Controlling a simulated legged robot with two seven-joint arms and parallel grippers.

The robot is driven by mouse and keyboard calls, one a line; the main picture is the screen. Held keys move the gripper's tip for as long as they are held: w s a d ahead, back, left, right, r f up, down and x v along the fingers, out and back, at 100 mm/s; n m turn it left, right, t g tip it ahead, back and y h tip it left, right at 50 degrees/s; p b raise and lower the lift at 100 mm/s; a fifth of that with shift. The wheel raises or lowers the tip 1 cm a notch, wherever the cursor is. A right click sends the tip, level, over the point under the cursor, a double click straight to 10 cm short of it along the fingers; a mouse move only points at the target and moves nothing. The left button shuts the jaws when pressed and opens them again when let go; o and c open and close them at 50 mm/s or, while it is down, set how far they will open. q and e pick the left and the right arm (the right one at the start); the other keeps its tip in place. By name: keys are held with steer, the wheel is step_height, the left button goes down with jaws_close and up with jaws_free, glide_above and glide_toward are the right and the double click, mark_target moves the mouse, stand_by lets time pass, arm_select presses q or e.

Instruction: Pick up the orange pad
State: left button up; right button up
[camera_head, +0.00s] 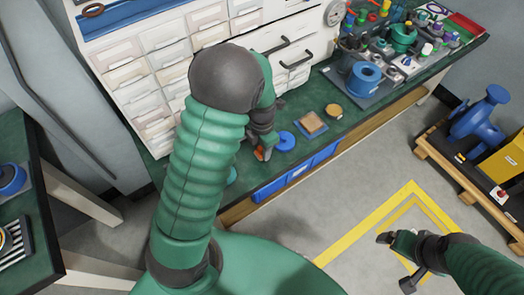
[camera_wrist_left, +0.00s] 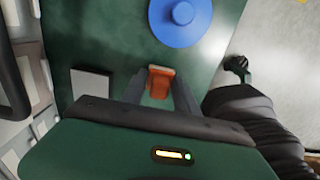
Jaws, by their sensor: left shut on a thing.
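The orange pad (camera_wrist_left: 160,82) is small and block-like, and sits between the two fingers of my left gripper (camera_wrist_left: 160,94) in the left wrist view. The fingers are shut on it. In the head view the pad (camera_head: 259,153) is a small orange patch at the tip of my left gripper (camera_head: 262,151), over the green bench near its front edge. My arm hides part of it there. I cannot tell whether the pad touches the bench. My right gripper (camera_head: 386,239) is off to the right, over the floor and away from the bench; its finger opening is unclear.
A blue disc (camera_head: 285,141) lies on the green bench just right of my left gripper. Beyond it are a square brown pad (camera_head: 311,122) and a round tan piece (camera_head: 333,111). White drawers (camera_head: 208,38) stand behind. Blue bins (camera_head: 284,184) hang below the front edge.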

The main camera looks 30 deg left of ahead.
arm_select(q)
steer(key=shift+a+f, duration=0.1)
steer(key=shift+a, duration=0.05)
jaws_close()
steer(key=shift+d, duration=0.2)
steer(key=shift+r+p, duration=0.4)
steer(key=shift+r, duration=0.25)
step_height(320, 180, up, 3)
steer(key=shift+a+f+p, duration=0.1)
steer(key=shift+f+p, duration=0.1)
steer(key=shift+p, duration=0.5)
steer(key=s+d+r+p, duration=0.1)
steer(key=s+d+p, duration=0.3)
steer(key=s+d, duration=0.5)
steer(key=d, duration=0.3)
steer(key=shift+s+d+r, duration=0.15)
steer(key=shift+s+d, duration=0.2)
steer(key=shift+d, duration=0.05)
steer(key=shift+o, duration=1.8)
jaws_free()
steer(key=c, duration=0.7)
